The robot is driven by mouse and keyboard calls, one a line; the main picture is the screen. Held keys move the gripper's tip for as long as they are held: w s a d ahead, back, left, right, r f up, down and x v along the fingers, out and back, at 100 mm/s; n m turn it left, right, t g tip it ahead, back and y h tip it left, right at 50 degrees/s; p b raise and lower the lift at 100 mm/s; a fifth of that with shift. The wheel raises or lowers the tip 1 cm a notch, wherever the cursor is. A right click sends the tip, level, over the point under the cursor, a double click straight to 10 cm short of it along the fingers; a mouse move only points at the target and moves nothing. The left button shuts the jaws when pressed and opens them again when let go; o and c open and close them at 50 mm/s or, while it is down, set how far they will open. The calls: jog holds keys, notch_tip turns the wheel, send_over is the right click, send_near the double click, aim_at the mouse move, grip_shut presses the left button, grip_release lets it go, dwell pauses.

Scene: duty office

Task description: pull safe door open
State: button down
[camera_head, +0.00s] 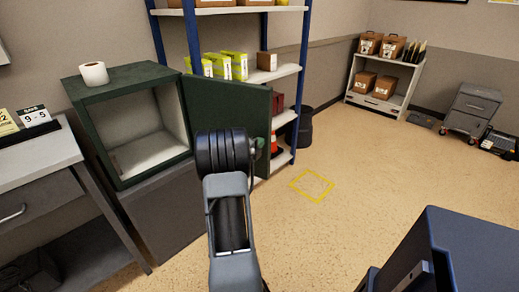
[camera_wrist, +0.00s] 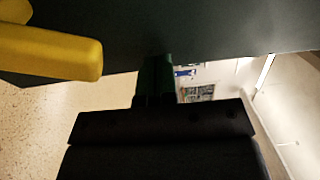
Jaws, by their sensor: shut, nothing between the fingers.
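The dark green safe (camera_head: 128,82) stands at the left on a grey base. Its door (camera_head: 228,103) is swung wide open to the right, and the pale, empty-looking inside shows. My gripper (camera_head: 259,148) is at the door's free edge, partly hidden behind my own wrist. In the wrist view the dark door (camera_wrist: 200,25) fills the top, and a yellow bar (camera_wrist: 50,50), apparently its handle, is at upper left. My gripper's dark fingers (camera_wrist: 155,78) are shut with nothing between them, close to the door and apart from the bar. Whether they touch the door is unclear.
A white roll (camera_head: 93,73) sits on the safe. A grey desk (camera_head: 35,165) is at left. Open floor with a yellow square (camera_head: 312,186) lies right.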

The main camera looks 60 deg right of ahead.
jog(key=shift+w, duration=0.1)
jog(key=a+b, duration=0.1)
jog(key=a, duration=1.3)
jog(key=shift+b, duration=0.3)
